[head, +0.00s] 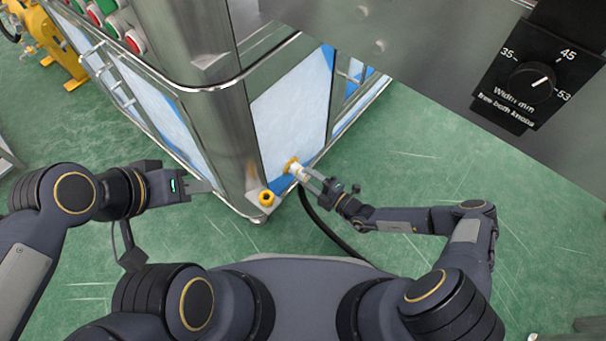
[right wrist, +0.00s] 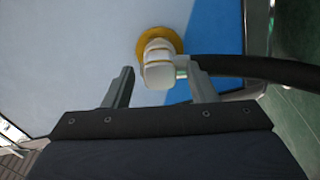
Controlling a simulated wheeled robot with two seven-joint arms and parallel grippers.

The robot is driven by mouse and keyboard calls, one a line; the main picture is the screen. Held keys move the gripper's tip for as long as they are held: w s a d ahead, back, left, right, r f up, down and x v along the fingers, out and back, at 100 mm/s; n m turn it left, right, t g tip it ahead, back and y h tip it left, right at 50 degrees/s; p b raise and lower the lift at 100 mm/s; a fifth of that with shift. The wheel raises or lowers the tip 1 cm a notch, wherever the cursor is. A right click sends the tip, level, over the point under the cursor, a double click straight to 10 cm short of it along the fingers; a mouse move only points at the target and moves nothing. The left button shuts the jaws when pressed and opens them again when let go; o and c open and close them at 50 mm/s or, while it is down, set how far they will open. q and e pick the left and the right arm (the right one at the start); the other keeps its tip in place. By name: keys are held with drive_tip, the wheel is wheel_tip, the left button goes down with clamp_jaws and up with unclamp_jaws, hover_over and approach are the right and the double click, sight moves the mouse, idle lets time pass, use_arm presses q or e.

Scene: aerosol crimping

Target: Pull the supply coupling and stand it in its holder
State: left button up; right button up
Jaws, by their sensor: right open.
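The supply coupling (head: 298,170) is a pale fitting seated on a yellow round port (head: 290,164) low on the machine's panel, with a black hose (head: 320,220) hanging from it. In the right wrist view the coupling (right wrist: 159,66) lies ahead, between the fingers' lines. My right gripper (head: 315,180) is open with its fingers close to the coupling; the fingers (right wrist: 160,87) show apart in the wrist view. A yellow ring-shaped holder (head: 266,198) sits at the foot of the steel corner post. My left gripper (head: 208,187) is beside that post; its jaw opening is unclear.
The steel corner post (head: 220,120) and a bent rail (head: 200,88) stand between my arms. A dark width-knob panel (head: 530,82) hangs at upper right. Green floor (head: 420,150) is clear at right. Yellow equipment (head: 55,45) stands at far left.

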sight(309, 178)
drive_tip(key=shift+w+a, duration=0.45)
drive_tip(key=shift+a, duration=0.15)
drive_tip(key=shift+b, duration=0.4)
idle(0.8)
clamp_jaws()
drive_tip(key=shift+v, duration=3)
